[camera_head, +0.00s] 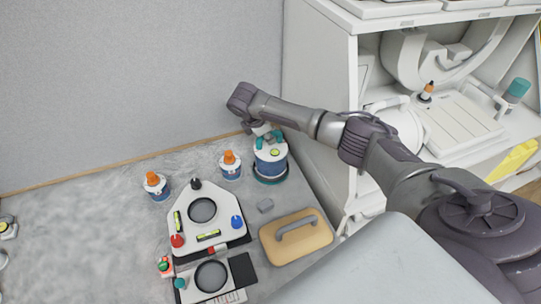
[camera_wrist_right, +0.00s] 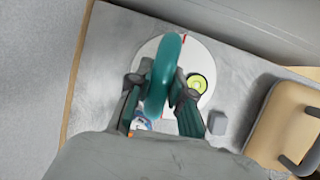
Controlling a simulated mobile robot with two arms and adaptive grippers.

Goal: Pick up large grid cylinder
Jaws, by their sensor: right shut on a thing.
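The large grid cylinder (camera_head: 270,164) is a blue and white drum with a teal base and a teal handle on top. It stands at the back right of the grey table, by the wall. My right gripper (camera_head: 268,134) reaches down over its top. In the right wrist view the gripper (camera_wrist_right: 160,98) is shut on the teal handle (camera_wrist_right: 166,62), with a finger on each side. The cylinder's white round top (camera_wrist_right: 145,52) with a yellow-green level shows beneath it. I cannot tell if the base is clear of the table. My left gripper is not in view.
Two small bottles with orange tops (camera_head: 157,187) (camera_head: 230,166) stand left of the cylinder. A white plate with coloured knobs (camera_head: 190,232), a small grey block (camera_head: 265,205) and a tan handled board (camera_head: 275,250) lie in front. White shelving (camera_head: 318,100) stands at right.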

